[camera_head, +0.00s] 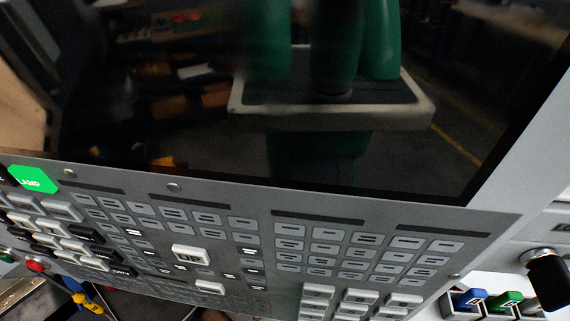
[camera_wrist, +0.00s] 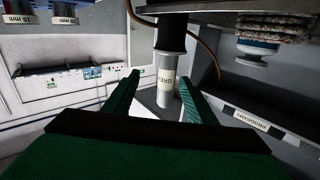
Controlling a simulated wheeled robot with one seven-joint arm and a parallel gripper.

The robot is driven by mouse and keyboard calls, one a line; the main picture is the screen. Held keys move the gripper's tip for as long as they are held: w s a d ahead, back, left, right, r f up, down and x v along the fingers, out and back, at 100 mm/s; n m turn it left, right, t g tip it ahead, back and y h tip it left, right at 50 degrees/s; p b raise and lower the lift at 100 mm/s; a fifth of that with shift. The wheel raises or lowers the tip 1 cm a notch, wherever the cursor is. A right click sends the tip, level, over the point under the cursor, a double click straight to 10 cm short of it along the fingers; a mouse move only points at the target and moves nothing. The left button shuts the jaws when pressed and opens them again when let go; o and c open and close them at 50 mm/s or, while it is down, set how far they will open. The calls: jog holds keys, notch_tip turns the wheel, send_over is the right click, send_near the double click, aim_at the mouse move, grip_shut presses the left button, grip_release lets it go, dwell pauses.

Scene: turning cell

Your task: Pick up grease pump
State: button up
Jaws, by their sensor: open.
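The fingers look apart from the pump. I cannot tell how far the pump lies between them in depth. Its lower end shows near my gripper's dark palm edge. Neither the pump nor my gripper is identifiable in the head view.
A control panel (camera_head: 260,216) with many keys and a dark reflective screen (camera_head: 150,110) fills the head view. In the wrist view, a brush (camera_wrist: 275,28) hangs at upper right, above a bin labelled "PROGRAMS" (camera_wrist: 236,116). A shelf (camera_wrist: 62,75) is at left.

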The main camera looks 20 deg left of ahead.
jog(key=w+a+r, duration=0.2)
jog(key=w+a, duration=0.1)
jog(key=w, duration=0.3)
jog(key=w+a+r+n+y, duration=0.1)
jog(key=w+a+r, duration=0.1)
jog(key=w, duration=0.4)
jog(key=shift+a+r+n, duration=0.3)
jog(key=shift+a+r, duration=0.05)
jog(key=shift+a, duration=0.5)
jog(key=shift+s, duration=0.1)
jog(key=c, duration=1.2)
